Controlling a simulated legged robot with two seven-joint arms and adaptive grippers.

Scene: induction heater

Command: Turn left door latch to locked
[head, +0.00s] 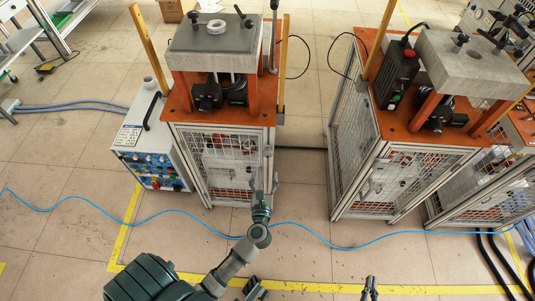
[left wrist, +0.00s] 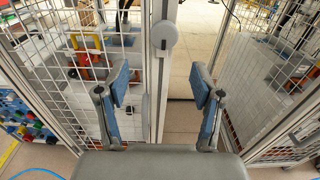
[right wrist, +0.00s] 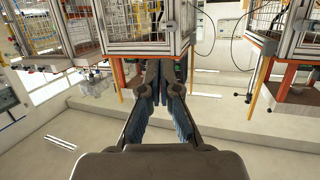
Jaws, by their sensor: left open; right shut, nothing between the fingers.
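The left cage (head: 225,165) has a mesh front door with a silvery frame. In the left wrist view a round grey latch knob (left wrist: 165,36) sits on the upright door frame, above the gap between my fingers. Its locked or unlocked position cannot be told. My left gripper (head: 264,186) is in front of the right front edge of this cage; its blue-padded fingers are open and empty in the left wrist view (left wrist: 162,92). The knob looks apart from both fingers. My right gripper (head: 370,285) is low in the head view, shut and empty, also in the right wrist view (right wrist: 160,75).
A control box (head: 155,145) with coloured knobs stands left of the cage. A second cage (head: 385,185) stands to the right, with a floor gap between. A blue cable (head: 330,240) crosses the floor in front, near a yellow line (head: 330,287).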

